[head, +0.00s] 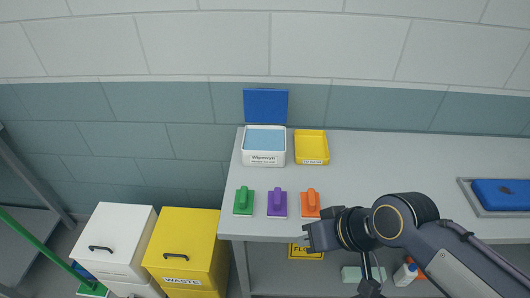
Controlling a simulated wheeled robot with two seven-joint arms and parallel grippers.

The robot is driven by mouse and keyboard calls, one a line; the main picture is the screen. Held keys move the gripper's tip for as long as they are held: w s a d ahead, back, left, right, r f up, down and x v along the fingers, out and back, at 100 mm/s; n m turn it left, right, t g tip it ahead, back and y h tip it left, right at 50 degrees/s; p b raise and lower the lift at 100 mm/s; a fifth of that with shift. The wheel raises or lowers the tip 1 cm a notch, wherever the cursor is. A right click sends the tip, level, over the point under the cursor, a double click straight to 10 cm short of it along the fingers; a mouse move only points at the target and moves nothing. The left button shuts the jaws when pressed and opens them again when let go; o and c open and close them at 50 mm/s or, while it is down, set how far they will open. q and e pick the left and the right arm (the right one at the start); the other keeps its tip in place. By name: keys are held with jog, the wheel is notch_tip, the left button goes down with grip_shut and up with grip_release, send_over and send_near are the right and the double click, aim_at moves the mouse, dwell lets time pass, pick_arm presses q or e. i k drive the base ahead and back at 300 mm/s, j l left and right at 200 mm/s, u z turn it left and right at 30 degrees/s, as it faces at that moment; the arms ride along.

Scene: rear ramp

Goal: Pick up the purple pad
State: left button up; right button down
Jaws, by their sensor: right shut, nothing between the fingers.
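The purple pad (277,205) lies on the grey table (380,165) near its front edge. It has a raised purple grip on top. A green pad (243,203) lies to its left and an orange pad (310,204) to its right. My right gripper (306,237) is shut and empty at the table's front edge, just below the orange pad in the picture. It is to the right of the purple pad and apart from it. My left gripper is not in view.
A white box (247,159) with a raised blue lid (265,105) and a yellow tray (324,148) stand behind the pads. A grey tray with a blue item (503,195) is at right. White (115,240) and yellow (187,245) bins stand left of the table.

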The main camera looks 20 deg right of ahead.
aim_at(277, 200)
jog(key=k+l+u, duration=0.1)
jog(key=l+u, duration=0.25)
jog(key=k+l+u, duration=0.15)
jog(key=l+u, duration=0.2)
jog(key=k+l+u, duration=0.15)
jog(key=l+u, duration=0.2)
jog(key=k+l+u, duration=0.35)
jog(key=i+l, duration=0.1)
